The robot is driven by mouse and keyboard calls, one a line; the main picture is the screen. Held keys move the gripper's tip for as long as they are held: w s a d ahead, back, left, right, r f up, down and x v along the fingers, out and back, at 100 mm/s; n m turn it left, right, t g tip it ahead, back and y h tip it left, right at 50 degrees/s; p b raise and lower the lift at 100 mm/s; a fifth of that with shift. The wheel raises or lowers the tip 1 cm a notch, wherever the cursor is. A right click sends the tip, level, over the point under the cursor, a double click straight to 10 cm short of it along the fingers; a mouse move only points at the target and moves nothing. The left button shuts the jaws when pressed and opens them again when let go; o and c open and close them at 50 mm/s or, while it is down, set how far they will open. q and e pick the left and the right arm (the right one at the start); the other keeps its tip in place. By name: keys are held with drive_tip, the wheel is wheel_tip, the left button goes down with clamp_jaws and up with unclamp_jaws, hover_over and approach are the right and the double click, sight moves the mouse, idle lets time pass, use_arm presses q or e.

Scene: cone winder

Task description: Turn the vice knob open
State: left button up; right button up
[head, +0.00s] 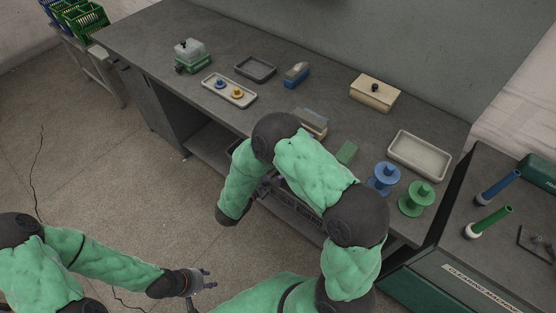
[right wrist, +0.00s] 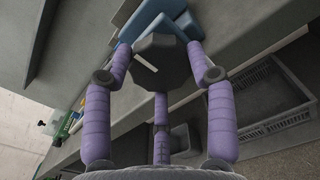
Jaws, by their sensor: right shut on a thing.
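The vice knob (right wrist: 160,62) is dark and many-sided, with a short white line on its face that slants down to the right. It sits in front of the blue vice body (right wrist: 158,17) at the bench edge in the right wrist view. My right gripper (right wrist: 160,75) has its purple-wrapped fingers around the knob, shut on it. In the head view my right arm hides the vice, the knob and most of that gripper. My left gripper (head: 203,282) is at the lower left, off the bench over the floor, with its fingers apart and empty.
The grey bench (head: 150,45) carries a tray with blue and yellow pieces (head: 229,90), a dark tray (head: 255,69), a beige box (head: 375,92), a pale tray (head: 419,155), and blue (head: 384,178) and green (head: 416,199) spools. A dark crate (right wrist: 270,98) is below the edge.

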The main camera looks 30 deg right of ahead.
drive_tip(key=o, duration=1.2)
drive_tip(key=shift+c, duration=0.2)
drive_tip(key=v, duration=1.2)
